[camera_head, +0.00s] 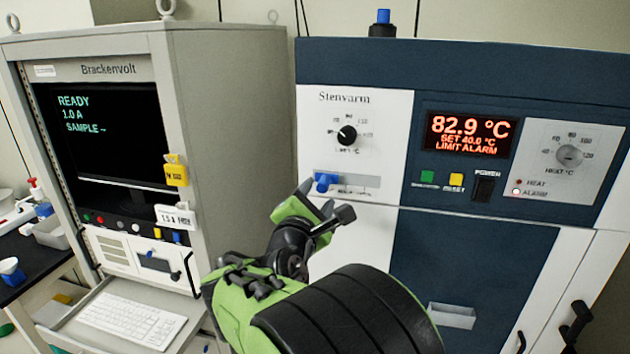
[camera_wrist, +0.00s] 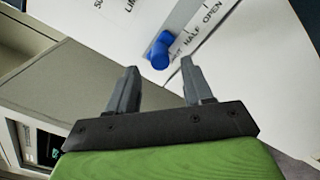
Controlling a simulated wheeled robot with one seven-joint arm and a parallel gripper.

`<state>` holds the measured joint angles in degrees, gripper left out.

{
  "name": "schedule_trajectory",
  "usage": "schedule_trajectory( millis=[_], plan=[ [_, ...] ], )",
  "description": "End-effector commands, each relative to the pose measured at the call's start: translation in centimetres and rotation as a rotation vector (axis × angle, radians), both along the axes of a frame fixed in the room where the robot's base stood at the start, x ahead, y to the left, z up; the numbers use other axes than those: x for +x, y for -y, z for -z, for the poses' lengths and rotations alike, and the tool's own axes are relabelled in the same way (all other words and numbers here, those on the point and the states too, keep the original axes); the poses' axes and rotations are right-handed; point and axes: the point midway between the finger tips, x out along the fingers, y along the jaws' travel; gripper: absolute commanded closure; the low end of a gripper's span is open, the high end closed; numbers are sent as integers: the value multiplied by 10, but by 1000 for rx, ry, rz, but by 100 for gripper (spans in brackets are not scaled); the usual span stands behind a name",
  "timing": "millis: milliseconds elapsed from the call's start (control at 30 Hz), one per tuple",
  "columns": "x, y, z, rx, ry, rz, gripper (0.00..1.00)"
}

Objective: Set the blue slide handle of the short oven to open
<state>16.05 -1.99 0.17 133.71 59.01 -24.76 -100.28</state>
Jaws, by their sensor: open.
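The blue slide handle (camera_head: 324,183) sits at the left end of a horizontal slot on the white panel of the Stenvarm oven (camera_head: 470,250). In the wrist view the blue handle (camera_wrist: 160,50) covers part of a label, with HALF and OPEN printed along the scale to its right. My gripper (camera_head: 325,205) is open and empty, just in front of and slightly below the handle. In the wrist view the handle lies just beyond and between the two fingertips of my gripper (camera_wrist: 158,68); I see no contact.
A black knob (camera_head: 347,134) is above the slot. A red display (camera_head: 468,135) reads 82.9 °C, LIMIT ALARM, above green and yellow buttons. The Brackenvolt cabinet (camera_head: 215,120) stands left, with a keyboard (camera_head: 132,320) on its shelf and a yellow tag on its side.

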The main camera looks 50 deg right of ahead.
Motion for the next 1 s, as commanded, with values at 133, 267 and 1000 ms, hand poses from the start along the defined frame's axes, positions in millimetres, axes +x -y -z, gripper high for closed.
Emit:
schedule_trajectory(
  millis=[133,267,1000],
  plan=[
    [11,29,-3,1,-1,4,49],
    [17,41,-2,2,0,1,49],
    [19,43,0,2,0,-1,100]
  ],
)
